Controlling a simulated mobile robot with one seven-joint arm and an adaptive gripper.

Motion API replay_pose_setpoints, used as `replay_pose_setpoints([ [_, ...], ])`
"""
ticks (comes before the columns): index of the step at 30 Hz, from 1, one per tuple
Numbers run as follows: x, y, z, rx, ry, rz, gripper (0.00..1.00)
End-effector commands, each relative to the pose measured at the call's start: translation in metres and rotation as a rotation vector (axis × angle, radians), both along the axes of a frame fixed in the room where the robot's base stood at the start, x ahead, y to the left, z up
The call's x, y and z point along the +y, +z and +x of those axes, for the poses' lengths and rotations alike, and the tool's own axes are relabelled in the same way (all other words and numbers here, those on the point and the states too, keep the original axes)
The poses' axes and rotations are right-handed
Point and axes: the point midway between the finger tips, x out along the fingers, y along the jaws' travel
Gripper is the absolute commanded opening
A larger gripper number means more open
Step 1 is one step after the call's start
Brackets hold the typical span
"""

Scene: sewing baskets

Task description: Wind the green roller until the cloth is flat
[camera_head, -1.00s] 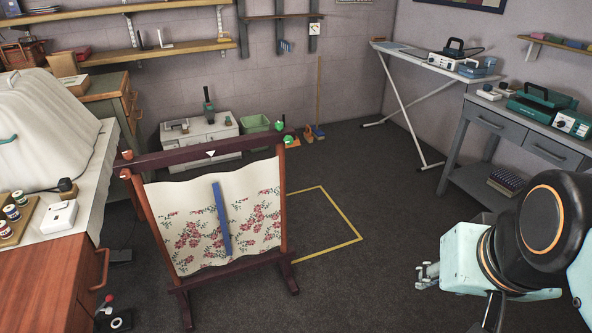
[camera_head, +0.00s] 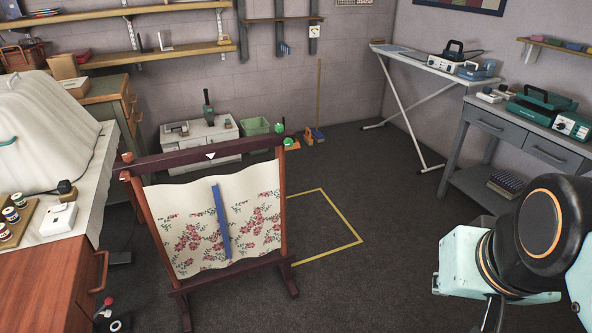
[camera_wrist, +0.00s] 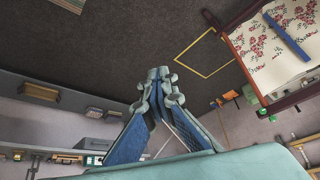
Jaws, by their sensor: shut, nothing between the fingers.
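A wooden frame with a dark red top bar (camera_head: 190,158) stands on the floor at centre left. A cream cloth (camera_head: 165,200) with red flowers hangs in it, its surface and top edge wavy. A blue strip (camera_head: 221,220) lies upright down its middle. Round green knobs (camera_head: 280,128) show by the bar's right end; which belongs to the roller I cannot tell. The cloth also shows in the wrist view (camera_wrist: 250,40). My gripper (camera_wrist: 160,75) is shut and empty, well apart from the frame. In the head view its fingers are hidden.
A yellow floor outline (camera_head: 340,215) lies right of the frame. A wooden cabinet (camera_head: 50,290) and covered table stand close on its left. A grey workbench (camera_head: 500,135) and ironing board (camera_head: 420,60) stand at right. The dark floor between is clear.

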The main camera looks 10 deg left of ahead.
Motion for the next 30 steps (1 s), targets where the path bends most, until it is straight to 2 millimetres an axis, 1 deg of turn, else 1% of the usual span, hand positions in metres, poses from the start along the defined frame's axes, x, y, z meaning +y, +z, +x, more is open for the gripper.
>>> replay_pose_setpoints([
  [30, 0.018, 0.0, -0.01, 0.0, -0.026, -0.001, 0.0],
])
